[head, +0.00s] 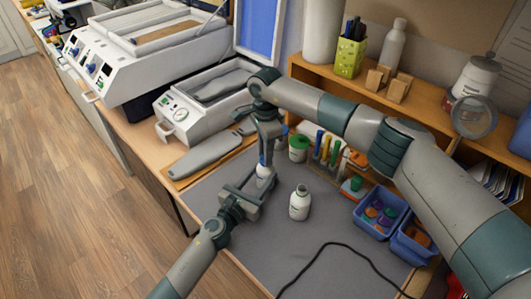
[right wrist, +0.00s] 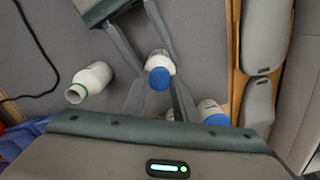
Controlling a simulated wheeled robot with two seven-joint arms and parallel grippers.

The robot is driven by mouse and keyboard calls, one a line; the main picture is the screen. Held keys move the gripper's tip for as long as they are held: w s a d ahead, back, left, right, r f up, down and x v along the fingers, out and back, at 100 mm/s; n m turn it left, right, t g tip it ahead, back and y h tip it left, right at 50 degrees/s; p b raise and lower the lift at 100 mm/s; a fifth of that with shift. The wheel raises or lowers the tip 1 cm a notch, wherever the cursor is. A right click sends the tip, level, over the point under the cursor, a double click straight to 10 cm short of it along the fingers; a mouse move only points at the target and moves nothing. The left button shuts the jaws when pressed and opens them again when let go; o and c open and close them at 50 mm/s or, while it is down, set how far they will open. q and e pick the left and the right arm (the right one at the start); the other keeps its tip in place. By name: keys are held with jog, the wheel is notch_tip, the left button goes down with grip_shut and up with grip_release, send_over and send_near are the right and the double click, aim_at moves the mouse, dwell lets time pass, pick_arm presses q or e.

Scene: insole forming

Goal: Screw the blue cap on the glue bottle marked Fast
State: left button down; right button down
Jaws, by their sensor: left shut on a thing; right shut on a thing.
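A white glue bottle (head: 264,171) stands on the grey mat between the fingers of my left gripper (head: 260,179), which is shut on it. A blue cap (right wrist: 160,78) sits at the top of this bottle in the right wrist view. My right gripper (head: 266,148) reaches down from above, with its fingers on either side of the cap, shut on it. Whether the cap is fully seated cannot be told. A second white bottle (head: 299,203) stands uncapped to the right, and its open mouth shows in the right wrist view (right wrist: 88,84). The label words are too small to read.
Another bottle with a blue cap (right wrist: 212,112) stands close by in the right wrist view. A green-lidded jar (head: 298,149) and blue bins (head: 378,228) stand along the shelf side. A black cable (head: 335,247) lies on the mat (head: 290,245), whose front part is otherwise clear.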

jog(key=m, duration=0.7)
jog(key=shift+m, duration=0.4)
jog(key=m, duration=0.6)
jog(key=shift+m, duration=0.4)
jog(key=c, duration=1.3)
grip_release()
jog(key=shift+c, duration=0.2)
notch_tip(320, 180, up, 12)
